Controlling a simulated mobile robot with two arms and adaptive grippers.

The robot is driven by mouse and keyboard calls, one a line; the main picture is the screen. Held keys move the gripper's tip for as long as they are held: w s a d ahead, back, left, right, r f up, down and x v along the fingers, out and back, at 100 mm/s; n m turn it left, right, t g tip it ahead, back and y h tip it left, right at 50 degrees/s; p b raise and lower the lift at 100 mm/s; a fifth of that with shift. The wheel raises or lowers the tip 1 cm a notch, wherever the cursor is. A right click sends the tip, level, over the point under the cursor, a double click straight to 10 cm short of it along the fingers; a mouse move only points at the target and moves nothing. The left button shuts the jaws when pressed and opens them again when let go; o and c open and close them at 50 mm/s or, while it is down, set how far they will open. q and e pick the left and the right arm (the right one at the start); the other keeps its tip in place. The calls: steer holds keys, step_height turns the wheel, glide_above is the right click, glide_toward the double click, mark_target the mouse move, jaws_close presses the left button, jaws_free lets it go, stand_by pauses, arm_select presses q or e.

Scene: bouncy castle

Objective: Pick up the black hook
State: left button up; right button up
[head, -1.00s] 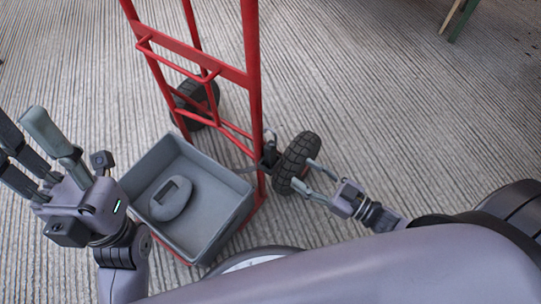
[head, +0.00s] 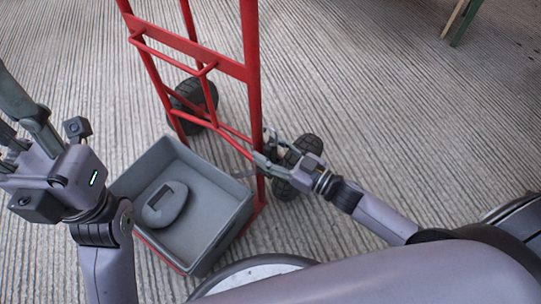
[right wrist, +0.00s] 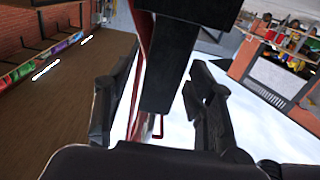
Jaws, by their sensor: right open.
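A dark black piece (right wrist: 168,65), which looks like the black hook, stands between the two fingers of my right gripper (right wrist: 160,100) in the right wrist view. The fingers are apart on either side of it; contact cannot be told. In the head view my right gripper (head: 265,150) is open at the right upright of the red hand truck (head: 250,90), and its fingers largely hide the hook there. My left gripper (head: 20,125) is at the left edge, away from the truck, with its fingertips partly cut off.
A grey bin (head: 212,235) stands at the foot of the truck with a grey rounded object (head: 165,205) inside. The truck's black wheels (head: 192,104) are on the ridged floor. My right gripper is close to the right wheel (head: 305,148).

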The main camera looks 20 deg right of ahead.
jaws_close()
stand_by(0.6)
